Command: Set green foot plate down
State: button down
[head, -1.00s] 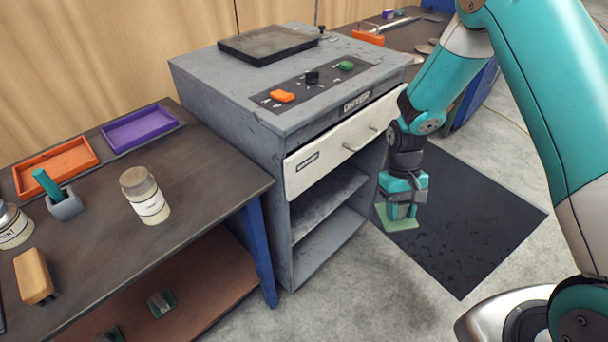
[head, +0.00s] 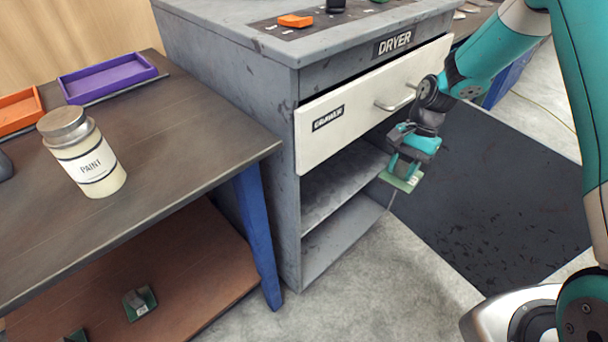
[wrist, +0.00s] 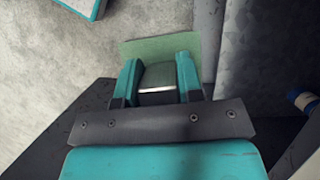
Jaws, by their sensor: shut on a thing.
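My gripper (head: 404,165) is shut on the green foot plate (head: 401,182) and holds it in the air beside the dryer's open lower shelves. In the wrist view the plate (wrist: 160,47) shows as a flat pale green sheet beyond the fingertips. A grey block on it sits between the two teal fingers (wrist: 158,80). The plate looks roughly level in the head view, slightly tilted. Its underside is hidden.
The grey dryer (head: 225,90) has a white drawer front (head: 340,125) above two open shelves (head: 335,195). A workbench (head: 170,130) at left bears a paint jar (head: 88,160) and trays. Its lower shelf (head: 190,265) holds small green-based pieces (head: 140,303). A dark mat (head: 490,190) lies on the floor.

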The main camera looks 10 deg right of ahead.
jog(key=w+f+m+t+y+b, duration=0.1)
jog(key=w+f+m+t+b, duration=0.1)
jog(key=f+m+b, duration=0.4)
jog(key=w+f+m+t+b, duration=0.1)
jog(key=w+f+m+b, duration=0.15)
jog(key=f+b, duration=0.45)
jog(key=m+t+h+b, duration=0.3)
jog(key=m+b, duration=0.8)
jog(key=b, duration=1.7)
send_over(328, 177)
jog(key=s, duration=0.1)
jog(key=shift+n+t+y, duration=0.25)
jog(key=shift+t+y, duration=0.15)
jog(key=shift+y, duration=0.3)
jog(key=f, duration=0.5)
jog(key=d+f, duration=0.1)
jog(key=f, duration=0.2)
jog(key=shift+s, duration=0.2)
notch_tip(328, 177, down, 4)
jog(key=b, duration=0.4)
jog(key=shift+r, duration=0.25)
jog(key=c, duration=0.8)
grip_release()
jog(key=shift+f, duration=0.2)
